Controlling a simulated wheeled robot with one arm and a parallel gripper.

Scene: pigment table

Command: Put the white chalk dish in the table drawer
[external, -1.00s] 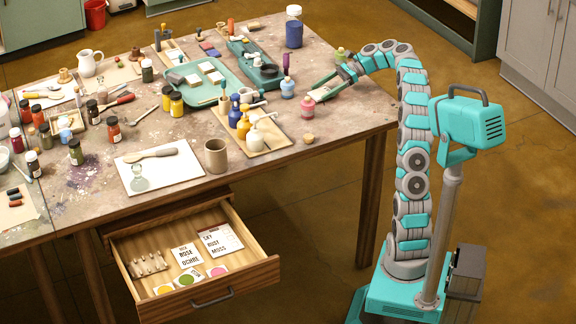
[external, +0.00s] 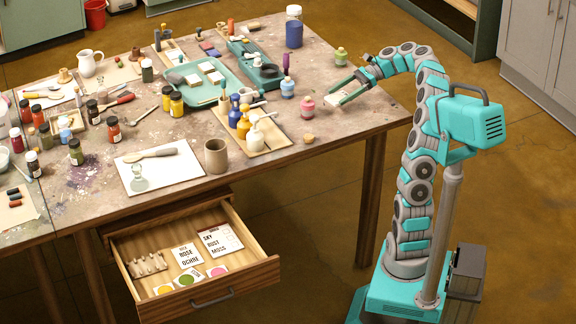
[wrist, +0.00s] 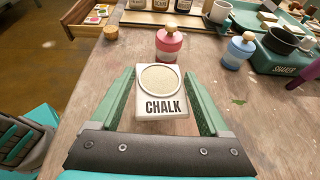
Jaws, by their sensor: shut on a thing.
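The white chalk dish (wrist: 161,104), a squarish block labelled CHALK with a round pale top, sits between the green fingers of my gripper (wrist: 160,76) in the wrist view. The gripper is shut on it. In the external view my gripper (external: 344,98) holds the dish (external: 352,89) at the table's right side; I cannot tell its exact height above the top. The table drawer (external: 190,216) is pulled open at the front, holding labelled cards, colour swatches and a rack of small pieces. It also shows at the wrist view's top left (wrist: 88,28).
A pink bottle (external: 307,108) stands just left of my gripper, with a blue bottle (external: 287,89) behind it and a green bottle (external: 341,57) farther back. A mug (external: 216,155) and white board (external: 160,168) lie near the front edge. The drawer's front part has some bare room.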

